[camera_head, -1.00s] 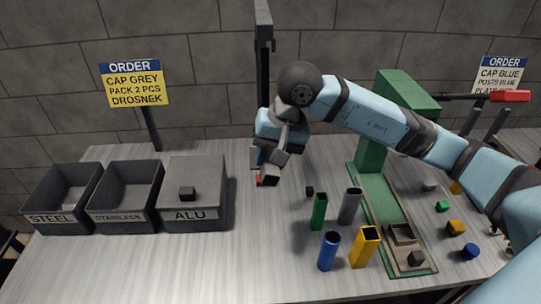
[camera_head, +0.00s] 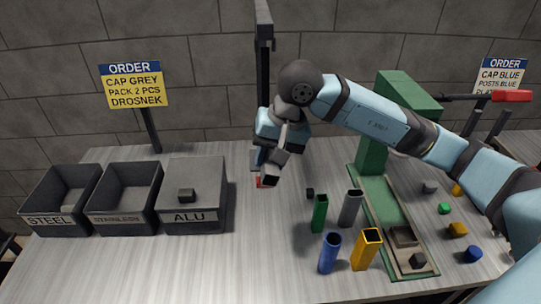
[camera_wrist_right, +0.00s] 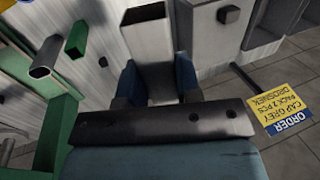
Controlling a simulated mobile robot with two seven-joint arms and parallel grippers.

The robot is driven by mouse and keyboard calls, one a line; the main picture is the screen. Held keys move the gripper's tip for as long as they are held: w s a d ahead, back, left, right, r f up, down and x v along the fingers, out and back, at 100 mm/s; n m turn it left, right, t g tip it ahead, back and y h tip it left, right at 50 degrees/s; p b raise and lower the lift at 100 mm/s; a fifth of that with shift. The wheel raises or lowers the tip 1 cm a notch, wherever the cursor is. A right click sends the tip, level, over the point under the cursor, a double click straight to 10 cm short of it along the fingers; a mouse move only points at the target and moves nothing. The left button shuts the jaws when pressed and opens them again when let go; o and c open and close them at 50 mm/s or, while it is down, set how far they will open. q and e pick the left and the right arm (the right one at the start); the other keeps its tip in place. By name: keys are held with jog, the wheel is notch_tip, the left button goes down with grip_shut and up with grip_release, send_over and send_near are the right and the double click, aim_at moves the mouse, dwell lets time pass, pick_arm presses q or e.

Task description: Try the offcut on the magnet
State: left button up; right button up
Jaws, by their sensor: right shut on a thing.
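My right gripper (camera_head: 268,160) is shut on the offcut, a short grey square tube with an open dark end. The offcut (camera_wrist_right: 147,32) stands between the blue fingers in the right wrist view, and its end (camera_head: 270,180) points down toward the table in the head view. A small red piece (camera_head: 259,182), possibly the magnet, shows right beside the offcut, mostly hidden behind it. I cannot tell whether they touch. My left gripper is not in view.
Green (camera_head: 319,214), grey (camera_head: 350,209), blue (camera_head: 329,254) and yellow (camera_head: 366,250) posts stand right, beside a green fixture (camera_head: 368,190).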

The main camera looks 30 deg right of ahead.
aim_at(272, 169)
jog(key=shift+w+d+b, duration=0.2)
jog(key=shift+w+b, duration=0.3)
jog(key=shift+s+a+b, duration=0.35)
jog(key=shift+s+b, duration=0.35)
jog(key=shift+s, duration=0.05)
dwell(2.8)
jog(key=shift+s+a+r+b, duration=0.1)
jog(key=shift+s+a+b, duration=0.2)
jog(key=shift+s+b, duration=0.25)
dwell(1.1)
jog(key=shift+s, duration=0.1)
dwell(0.5)
jog(key=shift+s+a+r+b, duration=0.1)
jog(key=shift+s+a+b, duration=0.3)
jog(key=shift+s+b, duration=0.35)
dwell(1.0)
